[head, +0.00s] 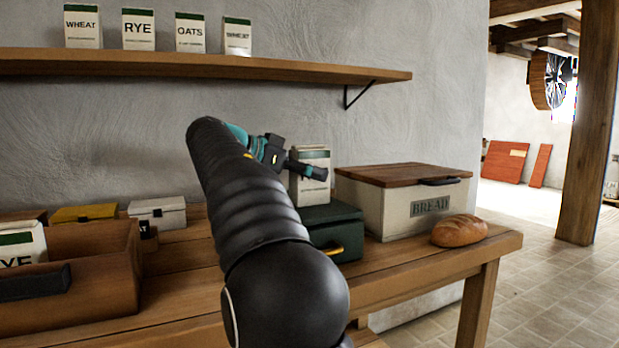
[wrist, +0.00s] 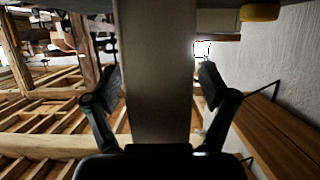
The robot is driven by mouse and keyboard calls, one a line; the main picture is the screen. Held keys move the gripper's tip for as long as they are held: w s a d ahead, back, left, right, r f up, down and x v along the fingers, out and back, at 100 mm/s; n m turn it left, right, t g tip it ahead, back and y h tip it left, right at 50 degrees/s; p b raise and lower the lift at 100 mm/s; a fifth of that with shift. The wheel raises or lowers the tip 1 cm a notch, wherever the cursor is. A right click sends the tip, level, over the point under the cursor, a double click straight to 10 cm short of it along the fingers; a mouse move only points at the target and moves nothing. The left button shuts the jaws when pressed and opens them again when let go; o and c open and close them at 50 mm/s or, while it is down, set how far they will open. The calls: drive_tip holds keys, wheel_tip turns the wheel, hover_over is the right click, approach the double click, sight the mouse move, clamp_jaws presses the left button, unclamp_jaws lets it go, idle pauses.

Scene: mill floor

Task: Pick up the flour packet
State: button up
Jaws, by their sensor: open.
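A white packet with a green top band (head: 313,191) stands upright on a dark green box (head: 335,225) on the bench. Its lettering is mostly hidden by my gripper (head: 306,170), which is level with its upper half. In the wrist view, which is upside down, the packet's plain shaded side (wrist: 155,70) fills the middle, between the two fingers of my gripper (wrist: 160,82). The fingers are open, one on each side. A gap shows at the right finger; the left finger is very close to the packet, and contact there is unclear.
A bread box (head: 405,205) and a loaf (head: 459,231) are to the right. A wooden crate (head: 90,285) with a rye packet (head: 20,247) is at left, near small yellow and white boxes. A wall shelf (head: 200,65) with several packets runs above.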

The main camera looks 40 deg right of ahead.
clamp_jaws()
drive_tip(key=shift+r, duration=0.15)
wheel_tip(320, 180, up, 10)
drive_tip(key=p, duration=0.2)
drive_tip(key=shift+p, duration=0.4)
